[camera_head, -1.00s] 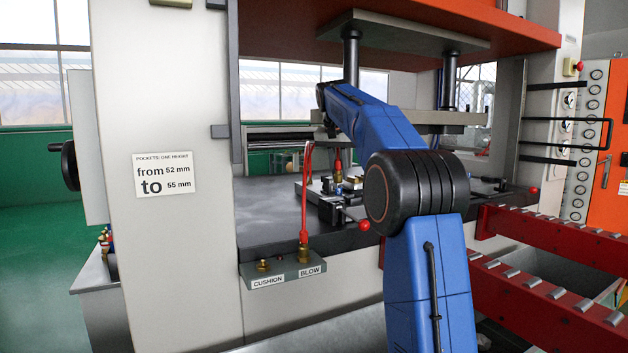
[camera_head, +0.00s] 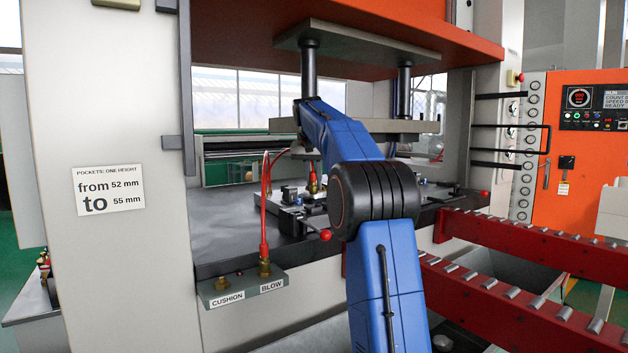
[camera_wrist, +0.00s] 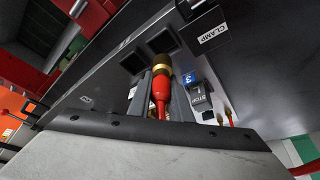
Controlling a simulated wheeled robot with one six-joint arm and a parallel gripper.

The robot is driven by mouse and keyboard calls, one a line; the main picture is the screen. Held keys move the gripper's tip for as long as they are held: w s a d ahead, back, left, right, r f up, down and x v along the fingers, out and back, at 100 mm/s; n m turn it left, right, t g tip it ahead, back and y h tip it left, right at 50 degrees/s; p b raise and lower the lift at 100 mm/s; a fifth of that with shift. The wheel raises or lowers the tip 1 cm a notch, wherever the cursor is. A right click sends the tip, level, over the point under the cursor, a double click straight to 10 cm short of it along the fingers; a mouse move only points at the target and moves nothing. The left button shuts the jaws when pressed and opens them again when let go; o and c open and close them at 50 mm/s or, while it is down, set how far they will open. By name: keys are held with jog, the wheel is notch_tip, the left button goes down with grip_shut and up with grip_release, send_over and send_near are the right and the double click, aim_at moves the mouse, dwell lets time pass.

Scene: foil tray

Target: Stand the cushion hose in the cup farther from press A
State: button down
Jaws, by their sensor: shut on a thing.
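In the wrist view my gripper (camera_wrist: 161,97) is shut on a red hose end (camera_wrist: 160,86) with a brass collar and a dark tip. The tip points toward a dark surface with square openings (camera_wrist: 163,41); I cannot tell whether it touches. In the head view the arm hides my gripper. The port marked CUSHION (camera_head: 224,284) shows a brass fitting with no hose on it. A red hose (camera_head: 264,222) stands on the port marked BLOW (camera_head: 271,285) and arches up to the right. I cannot make out the cups or a press A label.
A sign (camera_head: 109,189) reads pockets, one height, from 52 mm to 55 mm. Clamps with red-knobbed levers (camera_head: 325,235) stand on the press bed. Red roller rails (camera_head: 520,240) jut out at right. CLAMP (camera_wrist: 213,33) and STOP (camera_wrist: 202,99) labels show in the wrist view.

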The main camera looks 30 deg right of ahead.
jog(key=shift+s+f, duration=0.1)
jog(key=shift+f, duration=3.25)
jog(key=c, duration=1.5)
grip_release()
jog(key=shift+a, duration=0.1)
jog(key=shift+c, duration=0.2)
jog(key=v, duration=1.9)
jog(key=shift+r, duration=0.2)
